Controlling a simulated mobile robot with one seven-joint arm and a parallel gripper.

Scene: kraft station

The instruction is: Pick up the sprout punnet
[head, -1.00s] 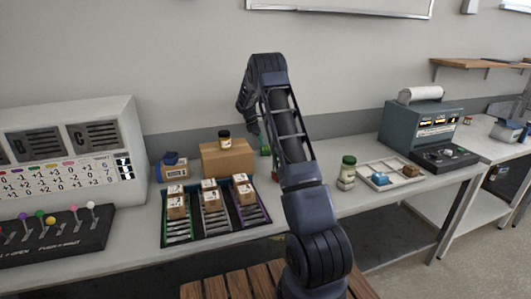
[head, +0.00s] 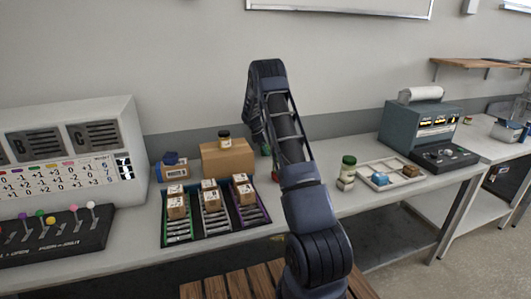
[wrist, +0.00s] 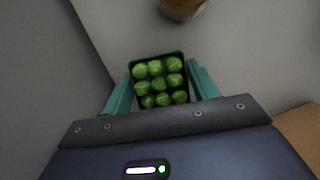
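The sprout punnet (wrist: 158,82) is a dark square tray filled with several round green sprouts. It shows in the wrist view, upright, between the two teal fingers of my gripper (wrist: 159,85). One finger stands close along each side of the punnet, and the fingers look spread with only narrow gaps to it. Whether the tips touch its walls is hard to tell. In the head view my arm hides most of the gripper and the punnet, behind the crate rack and right of the cardboard box.
A cardboard box (head: 228,158) with a dark-lidded jar (head: 224,138) on it stands left of my gripper. A rack (head: 210,231) of small boxes lies in front. A green-lidded jar (head: 348,165) and a pale tray (head: 406,180) stand to the right.

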